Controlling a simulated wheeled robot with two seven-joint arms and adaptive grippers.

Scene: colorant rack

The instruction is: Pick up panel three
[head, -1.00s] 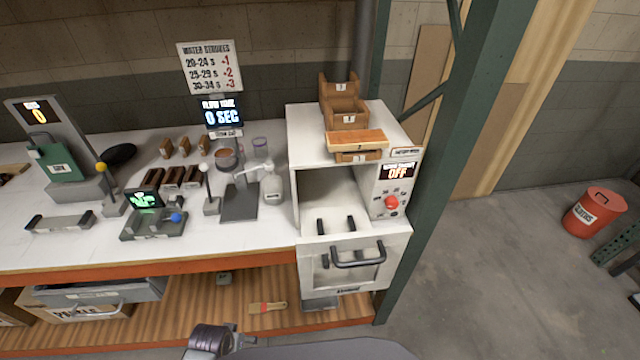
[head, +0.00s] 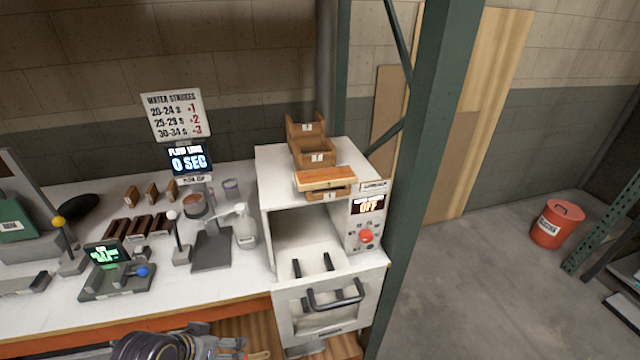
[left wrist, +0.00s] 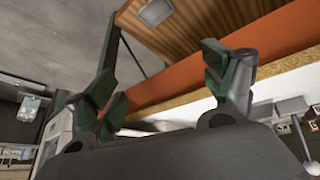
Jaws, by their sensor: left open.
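A stack of brown wooden pieces with small white number tags stands on top of the white oven (head: 275,165). It has a lighter orange-brown panel (head: 326,178) at the front, a darker piece (head: 328,193) under it, and open box-like pieces (head: 312,150) behind. The tags are too small to tell surely which is panel three. My left gripper (head: 245,350) is at the bottom edge of the head view, well below and in front of the stack, partly cut off. In the left wrist view (left wrist: 163,75) its fingers are spread and empty. My right gripper is not in view.
The oven's door (head: 330,305) with a dark handle hangs at the front. Pump bottle (head: 245,230), stands and small wooden blocks crowd the white bench (head: 200,290) left of it. A green post (head: 420,150) stands close on the right. A red bin (head: 558,225) is on the floor.

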